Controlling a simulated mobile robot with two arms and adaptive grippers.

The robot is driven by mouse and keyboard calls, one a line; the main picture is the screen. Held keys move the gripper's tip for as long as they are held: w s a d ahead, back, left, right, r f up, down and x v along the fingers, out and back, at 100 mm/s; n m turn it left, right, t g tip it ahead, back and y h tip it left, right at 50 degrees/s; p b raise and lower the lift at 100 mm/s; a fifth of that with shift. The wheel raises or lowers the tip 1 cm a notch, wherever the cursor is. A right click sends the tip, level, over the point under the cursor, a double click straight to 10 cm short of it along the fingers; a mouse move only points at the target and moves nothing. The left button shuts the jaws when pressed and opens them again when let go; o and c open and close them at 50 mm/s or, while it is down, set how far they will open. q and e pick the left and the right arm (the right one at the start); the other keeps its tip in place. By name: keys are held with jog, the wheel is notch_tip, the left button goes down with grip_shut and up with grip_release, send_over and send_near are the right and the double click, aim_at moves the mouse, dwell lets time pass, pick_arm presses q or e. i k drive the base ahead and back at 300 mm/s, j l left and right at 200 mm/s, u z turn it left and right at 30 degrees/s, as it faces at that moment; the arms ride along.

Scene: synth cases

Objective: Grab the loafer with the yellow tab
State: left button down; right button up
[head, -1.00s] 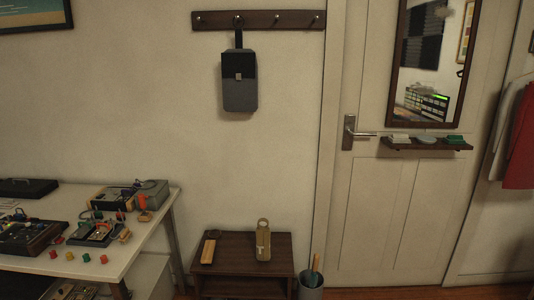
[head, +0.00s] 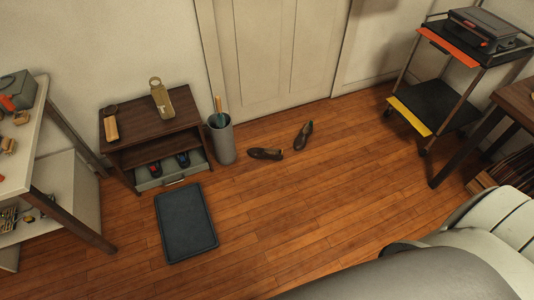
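Two dark brown shoes that look like loafers lie on the wooden floor near the door. One loafer (head: 265,154) lies with its length across the picture, close to the grey umbrella bin. The other loafer (head: 304,135) lies a little farther back and to the right, pointing away at a slant. They are apart from each other. Both are too small to tell whether either has a yellow tab. Neither of my grippers is in view.
A grey bin (head: 222,140), dark mat (head: 186,222) and wheeled cart (head: 436,103) stand around. The middle floor is clear.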

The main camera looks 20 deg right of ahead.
aim_at(259, 154)
jog(key=i+l, duration=0.25)
jog(key=i+l+u, duration=0.15)
jog(key=l, duration=0.3)
jog(key=i+l, duration=0.35)
jog(key=i+l+u, duration=0.1)
jog(key=i+l, duration=0.15)
jog(key=l, duration=0.2)
